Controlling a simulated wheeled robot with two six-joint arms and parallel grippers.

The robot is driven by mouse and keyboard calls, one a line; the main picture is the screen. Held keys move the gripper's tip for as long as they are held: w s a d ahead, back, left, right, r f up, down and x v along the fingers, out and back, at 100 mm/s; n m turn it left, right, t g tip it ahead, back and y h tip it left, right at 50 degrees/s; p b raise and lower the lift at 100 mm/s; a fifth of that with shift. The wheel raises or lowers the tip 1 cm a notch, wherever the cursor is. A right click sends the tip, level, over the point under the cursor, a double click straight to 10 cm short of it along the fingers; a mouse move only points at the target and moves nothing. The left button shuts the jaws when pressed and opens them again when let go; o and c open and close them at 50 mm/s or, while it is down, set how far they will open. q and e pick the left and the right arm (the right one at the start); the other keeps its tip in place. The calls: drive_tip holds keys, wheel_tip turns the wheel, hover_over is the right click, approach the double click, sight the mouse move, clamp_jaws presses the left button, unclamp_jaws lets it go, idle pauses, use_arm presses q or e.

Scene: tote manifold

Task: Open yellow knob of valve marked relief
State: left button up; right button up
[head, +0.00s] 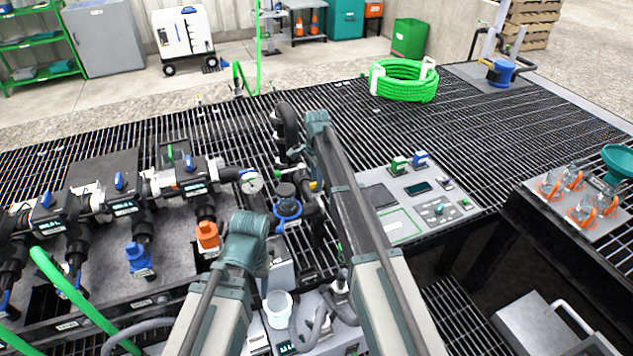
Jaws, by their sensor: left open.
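A small yellow part (313,186), perhaps the yellow knob, shows among the dark pipes near the middle of the head view. I cannot read a relief marking there. My left gripper (264,275) is open, below the teal joint of my left arm, mostly hidden by that arm. It is nearer to me and left of the yellow part. My right arm passes just right of the yellow part, and its teal joint is above it. My right gripper's fingers cannot be made out.
A round gauge (251,182) and a blue valve (287,208) are close to the yellow part. Pipes with blue handles and an orange fitting (207,236) stand at left. A white cup (278,304) is in front. A control panel (425,200) lies at right. The grating behind is mostly clear.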

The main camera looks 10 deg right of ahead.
clamp_jaws()
drive_tip(key=shift+n, duration=0.3)
drive_tip(key=n, duration=0.3)
drive_tip(key=shift+n, duration=0.3)
drive_tip(key=n, duration=0.4)
drive_tip(key=shift+n, duration=0.3)
drive_tip(key=n, duration=0.4)
drive_tip(key=shift+n, duration=2.5)
